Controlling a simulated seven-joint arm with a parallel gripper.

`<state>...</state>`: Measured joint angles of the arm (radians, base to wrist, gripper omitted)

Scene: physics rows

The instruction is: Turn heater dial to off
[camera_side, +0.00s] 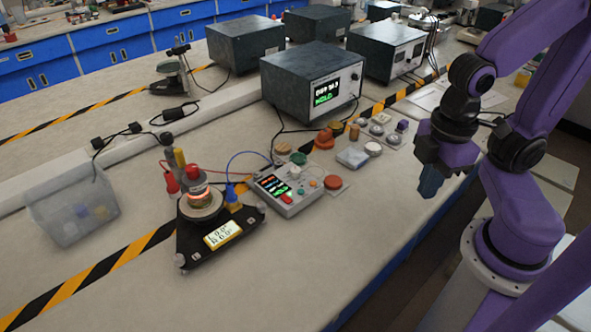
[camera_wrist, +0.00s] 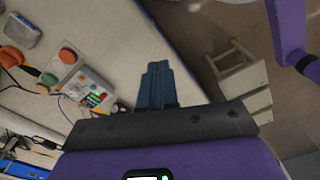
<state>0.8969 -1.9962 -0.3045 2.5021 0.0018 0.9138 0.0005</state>
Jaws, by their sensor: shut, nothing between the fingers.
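A black triangular heater unit (camera_side: 190,250) stands on the bench at the left centre of the side view, with a glowing orange part and a lit yellow display. Beside it is a white control box (camera_side: 287,196) with a dark lit display and several small coloured knobs; it also shows in the wrist view (camera_wrist: 97,84). I cannot tell which knob is the heater dial, or its setting. My gripper (camera_side: 430,184) is shut and empty, to the right of the box and apart from it, near the bench's front edge. Its blue fingers show together in the wrist view (camera_wrist: 157,72).
Coloured buttons and small pucks (camera_side: 373,148) lie between the box and my gripper. A dark instrument (camera_side: 290,85) with a green-lit display stands behind. A blue cable runs near the box. The bench front is mostly clear.

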